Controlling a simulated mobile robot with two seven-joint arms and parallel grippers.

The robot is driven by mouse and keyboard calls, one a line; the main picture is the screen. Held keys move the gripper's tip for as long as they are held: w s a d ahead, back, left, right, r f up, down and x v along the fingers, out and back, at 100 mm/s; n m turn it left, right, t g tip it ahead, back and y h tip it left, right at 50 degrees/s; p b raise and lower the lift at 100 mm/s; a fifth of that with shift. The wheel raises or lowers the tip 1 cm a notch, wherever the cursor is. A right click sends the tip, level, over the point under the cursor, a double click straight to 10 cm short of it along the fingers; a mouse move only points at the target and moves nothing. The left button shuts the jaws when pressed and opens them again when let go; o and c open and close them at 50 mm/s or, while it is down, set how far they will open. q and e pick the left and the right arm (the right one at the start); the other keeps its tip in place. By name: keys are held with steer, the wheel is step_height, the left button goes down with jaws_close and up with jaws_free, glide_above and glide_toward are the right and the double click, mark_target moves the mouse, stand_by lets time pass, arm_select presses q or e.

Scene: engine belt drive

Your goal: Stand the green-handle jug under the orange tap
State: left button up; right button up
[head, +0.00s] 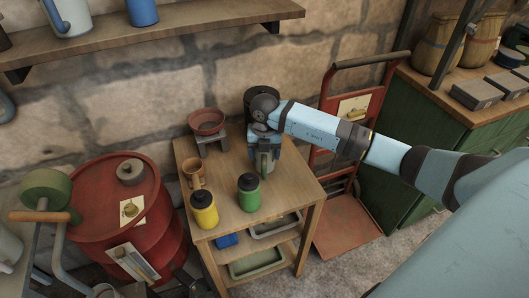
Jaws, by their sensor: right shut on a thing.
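My right gripper (264,147) reaches down over the back right of the small wooden table. It is shut on a grey-green thing (265,162) that looks like the green-handle jug. The gripper hides much of it, and I cannot tell whether its base touches the tabletop. No orange tap can be made out for certain. A red drum (98,205) at the left carries a card (132,211) with a small yellowish picture. My left gripper is not in view.
The wooden table (285,199) also holds a yellow bottle (204,211), a green bottle (249,194), a brown mug (194,172) and a scale with a red bowl (206,122). A red hand truck (345,225) stands to the right. A wall shelf (190,19) holds jugs.

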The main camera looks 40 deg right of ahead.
steer(key=shift+f, duration=0.2)
steer(key=o, duration=1)
steer(key=shift+c, duration=0.2)
steer(key=shift+r, duration=0.3)
step_height(320, 180, up, 12)
steer(key=shift+p, duration=0.3)
steer(key=shift+f, duration=0.15)
